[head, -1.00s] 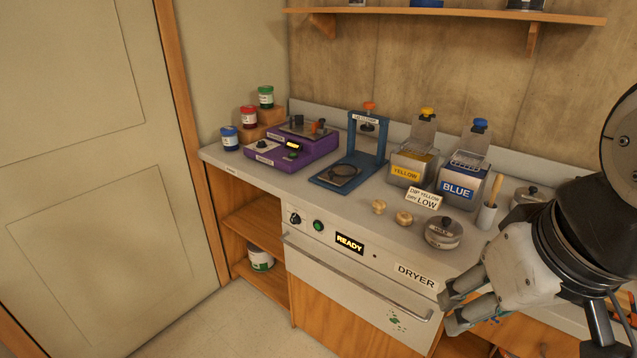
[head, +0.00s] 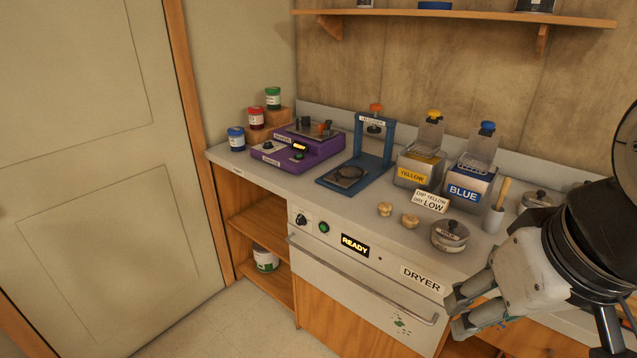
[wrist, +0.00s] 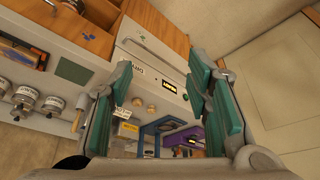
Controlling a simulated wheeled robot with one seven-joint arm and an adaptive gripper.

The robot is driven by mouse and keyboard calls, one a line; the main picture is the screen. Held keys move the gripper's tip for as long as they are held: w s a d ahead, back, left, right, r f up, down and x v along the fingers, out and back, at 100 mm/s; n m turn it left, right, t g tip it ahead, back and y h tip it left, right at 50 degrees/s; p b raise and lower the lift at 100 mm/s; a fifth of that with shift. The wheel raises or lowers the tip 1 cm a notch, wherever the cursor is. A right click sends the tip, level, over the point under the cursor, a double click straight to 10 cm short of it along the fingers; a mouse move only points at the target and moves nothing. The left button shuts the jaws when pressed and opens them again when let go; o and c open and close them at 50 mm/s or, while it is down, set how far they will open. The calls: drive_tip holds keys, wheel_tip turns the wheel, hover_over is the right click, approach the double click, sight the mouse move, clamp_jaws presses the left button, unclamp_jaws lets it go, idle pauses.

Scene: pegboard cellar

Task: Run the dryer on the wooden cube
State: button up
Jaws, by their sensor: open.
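The dryer (head: 345,275) is a pale drawer unit under the counter, with a "DRYER" label, a long bar handle (head: 365,292) and a display (head: 355,245) reading READY. A black knob (head: 302,221) and a green button (head: 324,228) sit on its panel. Its drawer looks shut. The dryer also shows in the wrist view (wrist: 150,58). My gripper (head: 462,312) is open and empty, in front of the dryer's right end. It also shows in the wrist view (wrist: 165,85). I cannot make out a wooden cube in either view.
On the counter stand a purple machine (head: 295,148), a blue press (head: 365,160), yellow (head: 418,168) and blue (head: 470,182) dip tanks, two wooden knobs (head: 411,221), a lidded tin (head: 450,235) and a card (head: 430,201) reading "DIP YELLOW DRY LOW". The floor at left is clear.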

drive_tip(key=shift+c, duration=0.4)
clamp_jaws()
idle(1.2)
